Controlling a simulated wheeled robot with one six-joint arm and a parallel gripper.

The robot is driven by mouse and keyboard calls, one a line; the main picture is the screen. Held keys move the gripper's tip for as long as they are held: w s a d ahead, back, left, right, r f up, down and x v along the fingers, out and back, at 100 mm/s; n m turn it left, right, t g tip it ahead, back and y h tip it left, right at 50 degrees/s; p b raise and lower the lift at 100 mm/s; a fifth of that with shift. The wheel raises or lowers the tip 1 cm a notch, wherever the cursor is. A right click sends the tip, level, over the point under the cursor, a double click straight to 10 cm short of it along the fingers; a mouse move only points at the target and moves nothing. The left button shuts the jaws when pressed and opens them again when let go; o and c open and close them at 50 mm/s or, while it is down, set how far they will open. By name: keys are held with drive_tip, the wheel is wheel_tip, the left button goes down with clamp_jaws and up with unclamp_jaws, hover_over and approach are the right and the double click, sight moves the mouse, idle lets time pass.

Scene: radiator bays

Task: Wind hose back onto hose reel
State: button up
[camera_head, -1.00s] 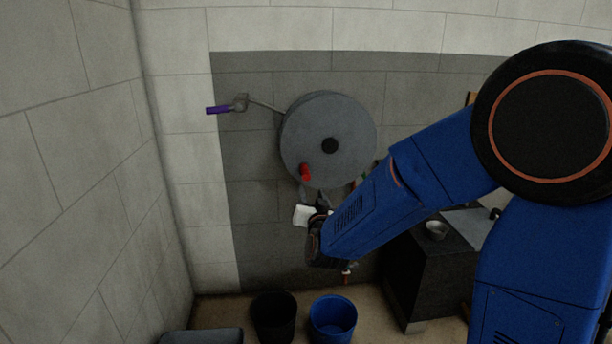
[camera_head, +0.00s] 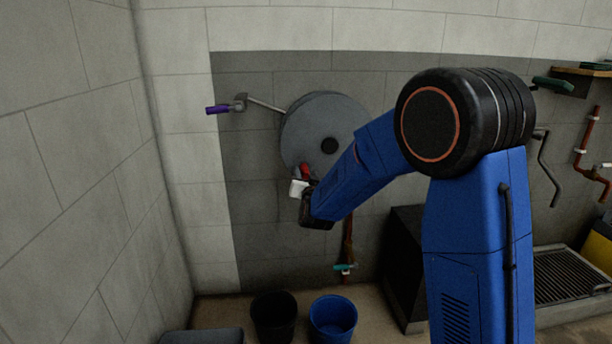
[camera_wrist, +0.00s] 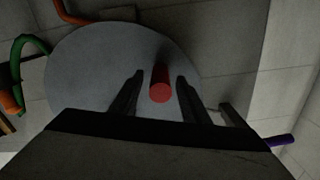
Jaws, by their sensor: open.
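The hose reel (camera_head: 322,118) is a grey round disc with a dark hub, mounted on the tiled wall. Its red crank handle (camera_head: 306,172) sticks out near the disc's lower edge. In the wrist view the red handle (camera_wrist: 160,84) lies between the two dark fingers of my gripper (camera_wrist: 158,92), with a gap on each side. My gripper (camera_head: 304,182) is open, right by the handle in the head view. A thin grey rod (camera_head: 266,104) runs left from the reel to a purple-ended nozzle (camera_head: 218,109). In the wrist view, part of a green hose (camera_wrist: 30,44) shows beside the disc.
A black bucket (camera_head: 274,318) and a blue bucket (camera_head: 333,318) stand on the floor below. A dark cabinet (camera_head: 402,262) stands right of them. Pipes (camera_head: 586,150) and a floor grate (camera_head: 568,276) are at the right. The left wall is bare.

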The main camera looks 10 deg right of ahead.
drive_tip(key=shift+w, duration=0.1)
clamp_jaws()
drive_tip(key=d+f+n, duration=0.4)
drive_tip(key=d+n, duration=0.4)
drive_tip(key=n, duration=0.1)
drive_tip(key=shift+d+f, duration=0.3)
drive_tip(key=shift+d, duration=0.05)
idle(0.4)
idle(0.3)
